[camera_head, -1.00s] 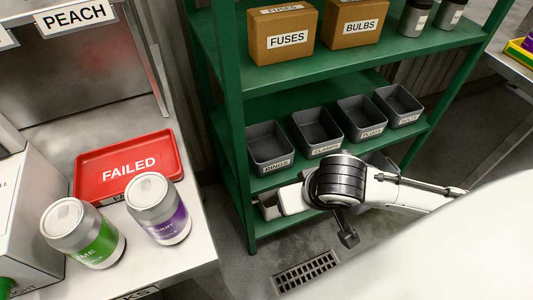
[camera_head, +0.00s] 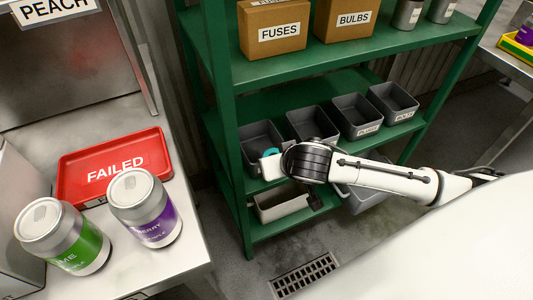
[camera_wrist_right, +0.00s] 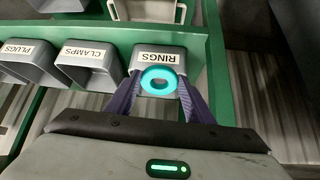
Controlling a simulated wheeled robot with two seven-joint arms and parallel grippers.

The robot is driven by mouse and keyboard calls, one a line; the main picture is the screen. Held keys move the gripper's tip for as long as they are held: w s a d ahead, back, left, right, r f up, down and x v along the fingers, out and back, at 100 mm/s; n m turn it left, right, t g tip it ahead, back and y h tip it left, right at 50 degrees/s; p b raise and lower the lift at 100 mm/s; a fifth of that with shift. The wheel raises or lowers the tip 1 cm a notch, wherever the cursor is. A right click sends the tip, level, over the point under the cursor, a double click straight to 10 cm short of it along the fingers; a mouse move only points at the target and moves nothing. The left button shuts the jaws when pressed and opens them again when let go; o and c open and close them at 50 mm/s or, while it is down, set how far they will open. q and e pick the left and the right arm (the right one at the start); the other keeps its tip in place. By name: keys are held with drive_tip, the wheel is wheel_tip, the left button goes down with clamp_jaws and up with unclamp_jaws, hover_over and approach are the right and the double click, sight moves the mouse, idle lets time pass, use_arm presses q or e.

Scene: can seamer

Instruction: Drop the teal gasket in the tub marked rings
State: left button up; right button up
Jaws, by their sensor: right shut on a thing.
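The teal gasket (camera_wrist_right: 147,80) is a thick ring held between the two fingers of my right gripper (camera_wrist_right: 159,84) in the right wrist view. In the head view a bit of the gasket (camera_head: 271,152) shows at the front of the grey rings tub (camera_head: 256,134). The tub's RINGS label (camera_wrist_right: 160,58) reads upside down in the right wrist view, right behind the gasket. My right gripper (camera_head: 271,165) is largely hidden by its own wrist in the head view. I cannot tell whether the gasket is over the tub's opening or just before its front wall. My left gripper is not in view.
The clamps tub (camera_head: 309,124), plugs tub (camera_head: 357,113) and bolts tub (camera_head: 393,100) stand beside it on the green shelf (camera_head: 238,93). A pale bin (camera_head: 282,205) sits below. A red FAILED tray (camera_head: 115,165) and two cans stand on the left counter.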

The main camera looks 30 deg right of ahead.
sight(271, 150)
drive_tip(key=w, duration=0.5)
drive_tip(key=shift+d, duration=0.4)
drive_tip(key=x, duration=0.1)
drive_tip(key=b+x, duration=0.1)
drive_tip(key=x, duration=0.1)
drive_tip(key=shift+s+f, duration=0.2)
drive_tip(key=shift+s, duration=0.1)
drive_tip(key=shift+w+f, duration=0.1)
drive_tip(key=shift+f, duration=0.25)
drive_tip(key=shift+c, duration=0.9)
drive_tip(key=shift+w+f, duration=0.2)
drive_tip(key=shift+f, duration=0.45)
drive_tip(key=shift+c, duration=0.2)
drive_tip(key=shift+w+f+b, duration=0.2)
drive_tip(key=shift+f+b, duration=0.3)
drive_tip(key=shift+f, duration=0.15)
drive_tip(key=shift+w+d+r+g+p, duration=0.15)
drive_tip(key=shift+w+r+g+p, duration=0.15)
drive_tip(key=shift+w+r+g, duration=0.1)
drive_tip(key=shift+w+g+y, duration=0.3)
drive_tip(key=shift+w+g, duration=0.3)
drive_tip(key=shift+g, duration=0.6)
drive_tip(key=shift+s+f, duration=0.15)
drive_tip(key=shift+f, duration=0.8)
